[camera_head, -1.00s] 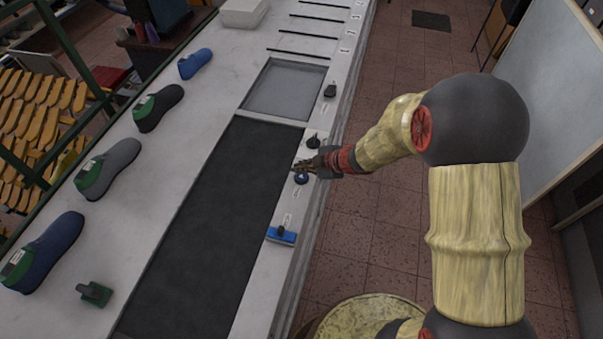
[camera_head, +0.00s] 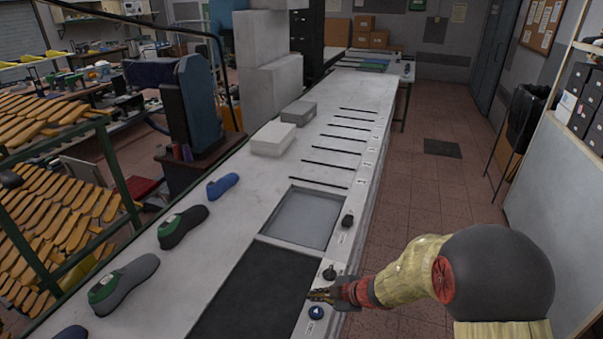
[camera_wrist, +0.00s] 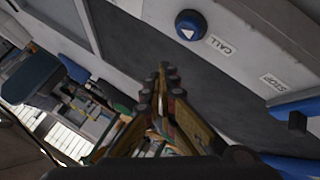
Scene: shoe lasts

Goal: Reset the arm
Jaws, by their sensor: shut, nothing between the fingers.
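My gripper (camera_head: 312,296) is at the right edge of the white bench (camera_head: 262,214) in the head view, above the edge strip beside the black mat (camera_head: 245,298). Its fingers are together and empty. In the wrist view the closed fingertips (camera_wrist: 168,72) point towards the dark mat surface. A blue round button (camera_head: 317,312) marked with a white triangle lies close by my gripper; in the wrist view it shows at the top (camera_wrist: 190,24), beside a label reading CALL. A black knob (camera_head: 329,272) stands just beyond my gripper.
Shoe lasts stand along the bench's left side: blue (camera_head: 222,185), black and green (camera_head: 183,226), grey and green (camera_head: 123,284). A grey recessed tray (camera_head: 302,217) and another black knob (camera_head: 347,219) lie farther along. White boxes (camera_head: 273,138) stand beyond.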

